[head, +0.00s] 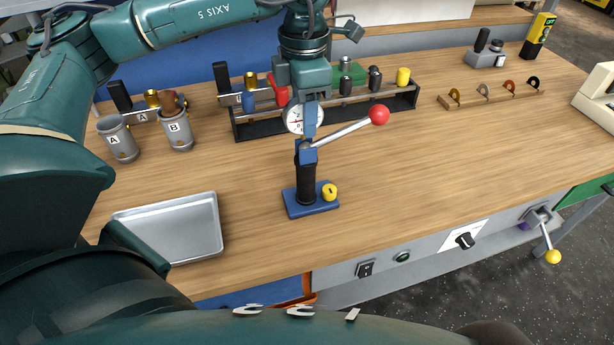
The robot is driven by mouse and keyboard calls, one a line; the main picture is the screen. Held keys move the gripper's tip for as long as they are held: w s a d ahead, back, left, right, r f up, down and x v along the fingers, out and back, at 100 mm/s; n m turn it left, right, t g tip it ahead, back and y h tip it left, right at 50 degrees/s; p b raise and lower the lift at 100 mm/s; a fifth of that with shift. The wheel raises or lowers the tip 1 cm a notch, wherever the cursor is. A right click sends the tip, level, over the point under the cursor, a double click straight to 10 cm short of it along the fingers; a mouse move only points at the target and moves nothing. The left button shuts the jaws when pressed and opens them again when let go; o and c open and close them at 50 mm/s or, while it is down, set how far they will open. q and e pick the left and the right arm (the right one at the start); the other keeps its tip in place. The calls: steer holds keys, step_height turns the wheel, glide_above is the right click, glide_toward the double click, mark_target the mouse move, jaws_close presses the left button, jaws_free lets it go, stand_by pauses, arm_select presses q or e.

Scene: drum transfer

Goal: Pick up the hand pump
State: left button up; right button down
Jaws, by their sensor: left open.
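The object that looks like the hand pump stands upright on the wooden bench, near its middle. It has a blue base plate (297,207), a black column (306,178), a round white dial gauge and a slanted lever with a red ball (379,115). A yellow knob (329,191) sits on its base. My left gripper (306,96) hangs from above, over the top of the pump, and is open. Its fingers are hard to make out against the gauge and blue upper part, so contact cannot be told. My right gripper is not in view.
A metal tray (215,238) lies at the left front. Grey cups A (116,142) and B (177,134) stand behind it. A black rack (245,128) with several fittings is close behind the pump. A hook strip (490,99) lies at back right. The bench right of the pump is clear.

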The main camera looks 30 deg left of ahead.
arm_select(q)
steer(key=shift+c, duration=0.4)
jaws_close()
stand_by(0.9)
steer(key=shift+r, duration=0.15)
